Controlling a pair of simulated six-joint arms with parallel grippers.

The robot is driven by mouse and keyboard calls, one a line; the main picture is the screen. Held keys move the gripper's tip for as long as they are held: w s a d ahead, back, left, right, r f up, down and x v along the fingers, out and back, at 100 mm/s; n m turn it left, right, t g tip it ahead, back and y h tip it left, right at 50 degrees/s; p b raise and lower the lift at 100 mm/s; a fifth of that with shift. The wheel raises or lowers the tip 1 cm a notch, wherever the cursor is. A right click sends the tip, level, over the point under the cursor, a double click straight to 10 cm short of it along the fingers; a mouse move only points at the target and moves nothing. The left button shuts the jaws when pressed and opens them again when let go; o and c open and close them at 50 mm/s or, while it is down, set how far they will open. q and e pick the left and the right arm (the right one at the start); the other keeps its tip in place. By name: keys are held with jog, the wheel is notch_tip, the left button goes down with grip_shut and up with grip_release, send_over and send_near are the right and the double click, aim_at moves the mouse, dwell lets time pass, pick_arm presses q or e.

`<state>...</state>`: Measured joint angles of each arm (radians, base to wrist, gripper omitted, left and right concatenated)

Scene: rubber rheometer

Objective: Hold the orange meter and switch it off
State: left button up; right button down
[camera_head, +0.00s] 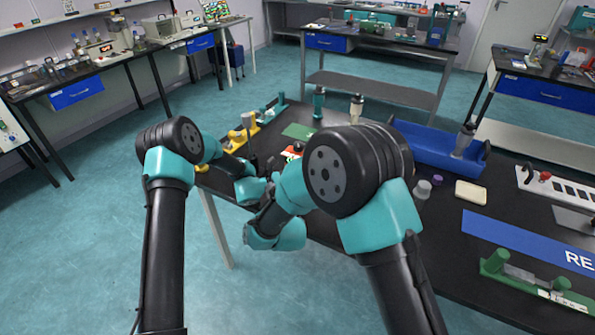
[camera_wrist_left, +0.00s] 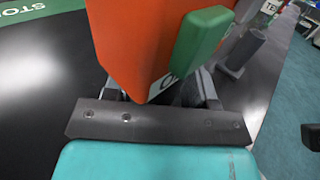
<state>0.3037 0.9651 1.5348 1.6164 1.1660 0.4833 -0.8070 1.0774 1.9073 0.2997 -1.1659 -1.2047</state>
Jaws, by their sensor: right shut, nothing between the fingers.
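The orange meter (camera_wrist_left: 140,45) fills the top middle of the left wrist view, with a green block (camera_wrist_left: 200,45) on its side and a partly hidden white label under it. My left gripper (camera_wrist_left: 160,92) has one dark finger on each side of the meter and appears closed on it; the contact itself is hidden. In the head view, a small red and green patch that looks like the meter (camera_head: 293,151) shows behind my right arm. My right gripper (camera_head: 274,172) is shut and empty near it, largely covered by my right arm.
The black table carries a green mat (camera_head: 299,131), a yellow stand (camera_head: 240,136), a blue bin (camera_head: 425,143), a cream block (camera_head: 470,193) and a blue mat (camera_head: 520,240). In the left wrist view, a grey post (camera_wrist_left: 245,50) stands behind the meter. Bare tabletop lies left of it.

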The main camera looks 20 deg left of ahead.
pick_arm(q)
jog(key=shift+o, duration=1.3)
jog(key=v, duration=1.2)
